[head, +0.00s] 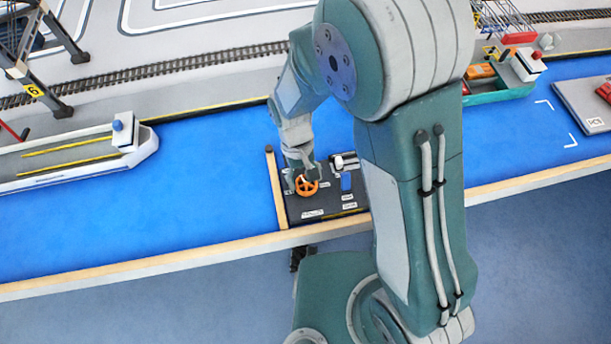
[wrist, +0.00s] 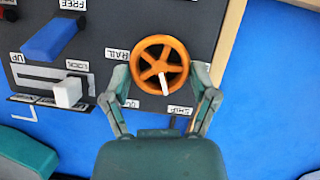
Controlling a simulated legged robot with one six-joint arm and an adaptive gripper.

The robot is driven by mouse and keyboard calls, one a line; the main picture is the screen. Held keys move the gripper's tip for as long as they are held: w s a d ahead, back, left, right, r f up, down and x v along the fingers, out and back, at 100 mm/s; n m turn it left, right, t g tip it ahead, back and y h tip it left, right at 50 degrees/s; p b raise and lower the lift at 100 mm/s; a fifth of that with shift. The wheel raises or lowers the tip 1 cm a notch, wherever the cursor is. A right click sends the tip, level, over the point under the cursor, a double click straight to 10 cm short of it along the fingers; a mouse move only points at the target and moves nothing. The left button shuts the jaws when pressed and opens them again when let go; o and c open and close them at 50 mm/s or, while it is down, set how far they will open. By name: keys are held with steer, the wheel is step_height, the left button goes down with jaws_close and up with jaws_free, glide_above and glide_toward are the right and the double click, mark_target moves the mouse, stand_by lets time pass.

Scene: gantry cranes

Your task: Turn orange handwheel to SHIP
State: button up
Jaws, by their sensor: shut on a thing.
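The orange handwheel (wrist: 149,73) is mounted on a dark control panel (wrist: 215,22). Its white pointer (wrist: 165,84) points down in the wrist view, slightly to the right, between the SHIP label (wrist: 180,110) at lower right and a partly hidden label at lower left. The RAIL label (wrist: 117,54) is left of the wheel. My gripper (wrist: 160,78) is shut on the handwheel, one finger at each side of its rim. In the head view, my gripper (head: 302,178) reaches down onto the handwheel (head: 307,188), partly covering it.
On the panel, a blue lever (wrist: 54,38) and a white slider handle (wrist: 67,92) are left of the wheel in the wrist view. A wooden edge strip (head: 276,190) borders the panel. A white ship model (head: 75,160) lies left on the blue table surface.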

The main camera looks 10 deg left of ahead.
steer(key=shift+a+n, duration=0.1)
steer(key=shift+n, duration=0.5)
steer(key=o, duration=1)
steer(key=shift+h, duration=0.3)
steer(key=v, duration=1.2)
steer(key=shift+s, duration=0.2)
